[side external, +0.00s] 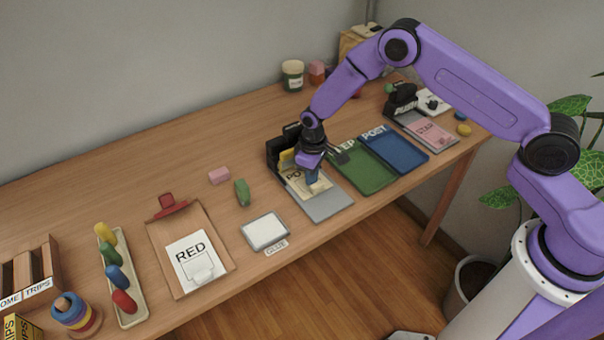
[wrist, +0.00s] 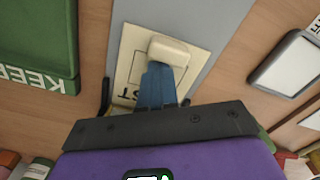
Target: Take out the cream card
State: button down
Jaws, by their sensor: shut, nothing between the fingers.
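The cream card (side external: 298,184) lies on a grey plate (side external: 332,206) in front of a black upright device (side external: 284,146). Dark lettering on it is partly hidden by my fingers. It also shows in the wrist view (wrist: 131,50), flat on the grey plate (wrist: 190,14). My gripper (side external: 313,186) points down over the card, its fingers shut and empty.
A green tray marked KEEP (side external: 364,180) and a blue tray marked POST (side external: 398,154) are to the right. A second black device (side external: 401,99) with a pink card (side external: 432,133) stands farther right. A white pad (side external: 265,230) and green block (side external: 242,192) are to the left.

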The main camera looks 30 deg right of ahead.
jog(key=shift+s, duration=1.2)
jog(key=shift+w+r, duration=0.2)
jog(key=shift+r, duration=1.55)
jog(key=shift+w+r, duration=0.15)
jog(key=shift+r, duration=1.6)
